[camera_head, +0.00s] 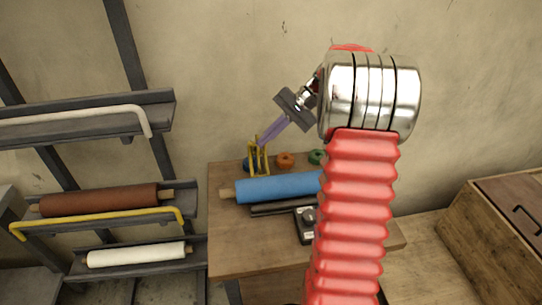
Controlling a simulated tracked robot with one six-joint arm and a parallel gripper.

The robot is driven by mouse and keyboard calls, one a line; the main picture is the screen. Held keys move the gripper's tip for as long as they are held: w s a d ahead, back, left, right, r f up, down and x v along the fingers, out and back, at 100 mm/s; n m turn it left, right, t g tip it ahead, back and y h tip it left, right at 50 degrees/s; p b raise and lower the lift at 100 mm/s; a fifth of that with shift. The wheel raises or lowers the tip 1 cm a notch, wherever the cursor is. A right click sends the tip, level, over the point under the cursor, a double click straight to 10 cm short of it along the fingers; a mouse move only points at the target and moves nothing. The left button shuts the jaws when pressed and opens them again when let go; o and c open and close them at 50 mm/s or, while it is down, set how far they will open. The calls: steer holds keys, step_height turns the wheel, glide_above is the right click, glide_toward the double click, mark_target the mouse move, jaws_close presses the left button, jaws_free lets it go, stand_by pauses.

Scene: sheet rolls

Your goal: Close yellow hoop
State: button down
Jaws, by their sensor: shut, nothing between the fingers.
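The yellow hoop (100,222) is a long bent bar on the rack at the left. It runs along the front of a shelf, just below and in front of a brown roll (100,200), with its right end bent downward. Whether it is latched cannot be told. My gripper (263,144) has purple fingers, shut and empty. It points down and left above the wooden table, close to a small yellow stand (258,160), well right of the hoop. Whether the fingertips touch the stand cannot be told.
The rack also holds a white hoop (85,114) above and a white roll (137,254) below. A blue roll (270,188), a black device (306,225), and orange (285,160) and green (316,157) rings are on the table (240,250). A wooden box (500,240) stands right.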

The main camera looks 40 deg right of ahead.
steer(key=s+d+f+m+t+y, duration=0.1)
steer(key=d+f, duration=0.5)
steer(key=d, duration=0.6)
steer(key=s+d+f+m+t+y, duration=0.2)
steer(key=s+d+f+m+t, duration=0.1)
steer(key=d, duration=0.9)
step_height(320, 180, down, 3)
steer(key=shift+f+m+t, duration=0.2)
steer(key=shift+m+t, duration=0.5)
steer(key=shift+t, duration=0.5)
steer(key=shift+w+a, duration=0.1)
glide_toward(258, 155)
steer(key=w+f, duration=0.1)
steer(key=w+a+f, duration=0.1)
steer(key=w+f, duration=0.2)
steer(key=w, duration=0.1)
steer(key=shift+a+f, duration=0.25)
steer(key=shift+f, duration=0.1)
steer(key=shift+a, duration=0.15)
